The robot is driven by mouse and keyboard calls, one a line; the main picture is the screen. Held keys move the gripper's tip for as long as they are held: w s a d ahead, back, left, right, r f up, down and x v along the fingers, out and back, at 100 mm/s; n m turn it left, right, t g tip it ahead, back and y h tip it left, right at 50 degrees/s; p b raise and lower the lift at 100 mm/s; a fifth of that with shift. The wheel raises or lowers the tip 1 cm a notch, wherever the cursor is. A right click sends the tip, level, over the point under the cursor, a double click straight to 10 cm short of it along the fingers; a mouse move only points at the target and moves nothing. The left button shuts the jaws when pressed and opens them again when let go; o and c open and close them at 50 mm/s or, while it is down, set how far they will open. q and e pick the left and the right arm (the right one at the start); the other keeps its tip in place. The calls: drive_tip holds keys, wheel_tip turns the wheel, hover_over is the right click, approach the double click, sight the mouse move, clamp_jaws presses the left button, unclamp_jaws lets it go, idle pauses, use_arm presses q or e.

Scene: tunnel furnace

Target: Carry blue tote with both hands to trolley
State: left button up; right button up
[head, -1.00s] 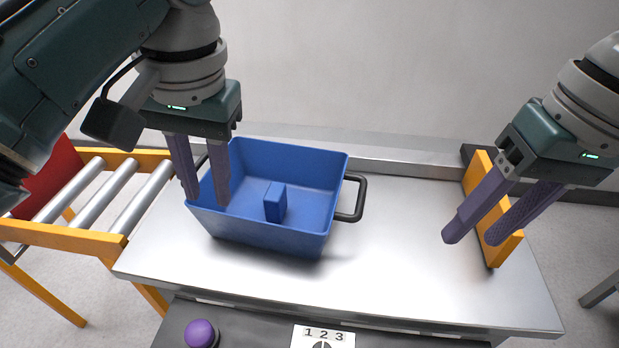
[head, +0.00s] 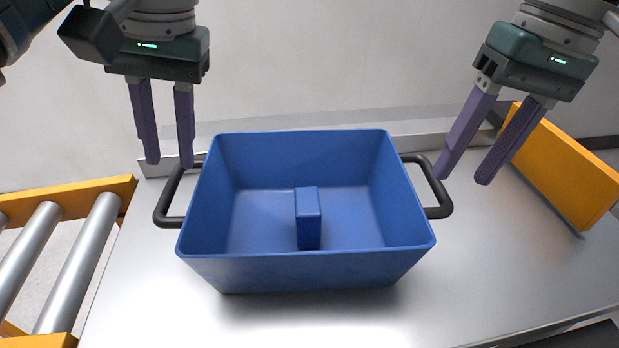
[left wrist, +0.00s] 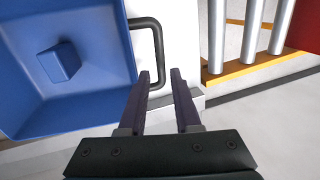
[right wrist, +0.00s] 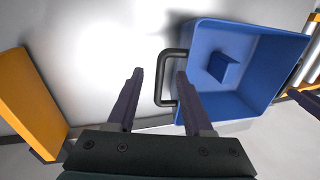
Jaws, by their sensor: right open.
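The blue tote (head: 310,270) stands upright on the steel table, with a black handle on each side and a small blue block (head: 309,218) inside. My left gripper (head: 169,164) is open and empty by the tote's left handle (head: 163,200); in the left wrist view that handle (left wrist: 159,50) lies just beyond the fingertips. My right gripper (head: 461,179) is open and empty near the right handle (head: 440,190); in the right wrist view that handle (right wrist: 158,80) shows between the fingertips. I cannot make out a trolley.
The steel table (head: 520,270) has free room to the tote's right and in front. An orange plate (head: 565,165) stands at the table's right side. A roller conveyor (head: 70,260) with an orange frame adjoins on the left. A grey wall is behind.

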sight(441, 204)
use_arm(q)
drive_tip(key=f, duration=0.3)
drive_tip(key=a+f, duration=0.1)
drive_tip(key=f, duration=0.2)
drive_tip(key=a+f, duration=0.1)
drive_tip(key=f, duration=0.2)
drive_tip(key=shift+s, duration=0.1)
use_arm(e)
drive_tip(key=f, duration=0.3)
drive_tip(key=a+f, duration=0.1)
drive_tip(key=f, duration=0.2)
drive_tip(key=a+f, duration=0.1)
drive_tip(key=f, duration=0.1)
drive_tip(key=shift+s+f, duration=0.1)
drive_tip(key=shift+f, duration=0.3)
use_arm(q)
drive_tip(key=shift+d, duration=0.1)
drive_tip(key=shift+c, duration=0.4)
use_arm(e)
drive_tip(key=shift+c, duration=0.3)
use_arm(q)
clamp_jaws()
use_arm(e)
drive_tip(key=c, duration=0.5)
use_arm(q)
drive_tip(key=shift+r, duration=0.1)
use_arm(e)
clamp_jaws()
